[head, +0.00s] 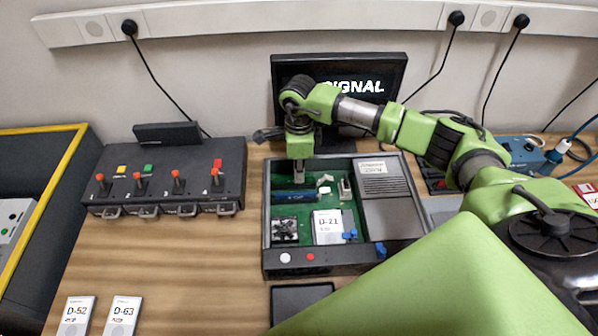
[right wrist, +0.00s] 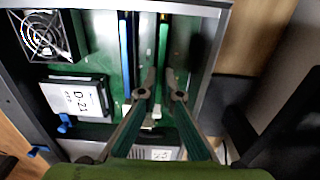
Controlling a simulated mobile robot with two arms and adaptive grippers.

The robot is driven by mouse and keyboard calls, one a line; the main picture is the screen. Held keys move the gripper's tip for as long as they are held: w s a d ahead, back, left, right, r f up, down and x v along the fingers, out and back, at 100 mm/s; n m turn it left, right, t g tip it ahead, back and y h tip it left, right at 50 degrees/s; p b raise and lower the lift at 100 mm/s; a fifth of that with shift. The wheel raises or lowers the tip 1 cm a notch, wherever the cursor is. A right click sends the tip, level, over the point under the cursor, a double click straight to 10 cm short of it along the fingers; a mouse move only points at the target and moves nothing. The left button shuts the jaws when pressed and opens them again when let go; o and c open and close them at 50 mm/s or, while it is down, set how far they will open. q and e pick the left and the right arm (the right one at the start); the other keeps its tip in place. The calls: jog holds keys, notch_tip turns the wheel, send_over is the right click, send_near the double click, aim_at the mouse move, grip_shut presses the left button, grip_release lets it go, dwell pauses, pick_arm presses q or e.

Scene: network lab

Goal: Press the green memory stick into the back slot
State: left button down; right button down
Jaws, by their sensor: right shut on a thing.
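The green memory stick (right wrist: 163,45) shows in the right wrist view as a narrow upright edge. It lies along the back slot, parallel to the blue memory stick (right wrist: 125,55) and apart from it. My right gripper (right wrist: 161,82) is shut on the green stick near one end, with a finger on each side. In the head view my right gripper (head: 299,180) points down into the open computer case (head: 268,225), behind the blue stick (head: 293,197); the green stick is hard to make out there. I cannot tell how deep it sits. My left gripper is not in view.
In the case are a fan (head: 285,231), the D-21 drive (head: 328,227) and a grey power unit (head: 388,200). A switch box (head: 165,180) stands left and a monitor (head: 385,75) behind. Drives D-52 (head: 76,315) and D-63 (head: 122,315) lie front left.

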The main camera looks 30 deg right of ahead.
jog(key=shift+f+b, duration=0.4)
jog(key=shift+f, duration=0.15)
dwell(0.4)
jog(key=c, duration=1.9)
grip_release()
jog(key=shift+r+p, duration=2.35)
jog(key=shift+r, duration=1.75)
jog(key=shift+f, duration=0.1)
